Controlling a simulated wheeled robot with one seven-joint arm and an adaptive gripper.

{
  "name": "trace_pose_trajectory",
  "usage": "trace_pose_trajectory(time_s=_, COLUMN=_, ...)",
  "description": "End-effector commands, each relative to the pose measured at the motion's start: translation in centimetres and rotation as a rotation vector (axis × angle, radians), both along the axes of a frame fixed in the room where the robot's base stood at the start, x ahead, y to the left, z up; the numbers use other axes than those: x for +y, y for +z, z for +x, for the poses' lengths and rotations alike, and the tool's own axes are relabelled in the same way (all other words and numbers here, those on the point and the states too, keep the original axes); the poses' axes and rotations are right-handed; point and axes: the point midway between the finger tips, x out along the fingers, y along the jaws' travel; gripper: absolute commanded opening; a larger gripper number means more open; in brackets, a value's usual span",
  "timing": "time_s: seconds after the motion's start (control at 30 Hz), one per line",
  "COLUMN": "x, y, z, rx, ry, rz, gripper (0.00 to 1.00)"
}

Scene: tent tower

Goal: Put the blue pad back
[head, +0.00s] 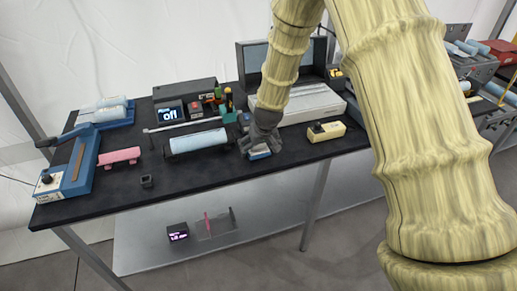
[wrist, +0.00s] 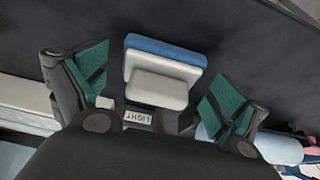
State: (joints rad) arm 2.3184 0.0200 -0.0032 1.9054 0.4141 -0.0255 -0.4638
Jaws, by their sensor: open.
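The blue pad (wrist: 170,48) shows in the wrist view as a blue slab with a pale, rounded block on top of it. It lies on the dark tabletop between my gripper's spread fingers, with space to each side. My gripper (wrist: 158,88) is open, with green pads on its inner finger faces.
A light-blue roll on a dark cradle (head: 199,141) lies close left of my gripper. A yellowish box (head: 326,131) stands to the right. Behind are an open case (head: 300,102) and a display reading "Off" (head: 170,113).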

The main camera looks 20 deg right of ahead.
Motion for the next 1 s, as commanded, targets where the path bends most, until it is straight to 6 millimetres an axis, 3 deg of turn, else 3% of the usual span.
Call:
trace_pose_trajectory(time_s=0.7, x=-0.1, y=8.3, z=-3.3, rx=-0.003, ry=0.0, rz=-0.001, gripper=0.97)
trace_pose_trajectory(time_s=1.0, x=-0.2, y=10.3, z=-4.3, rx=0.0, ry=0.001, rz=0.0, gripper=0.97)
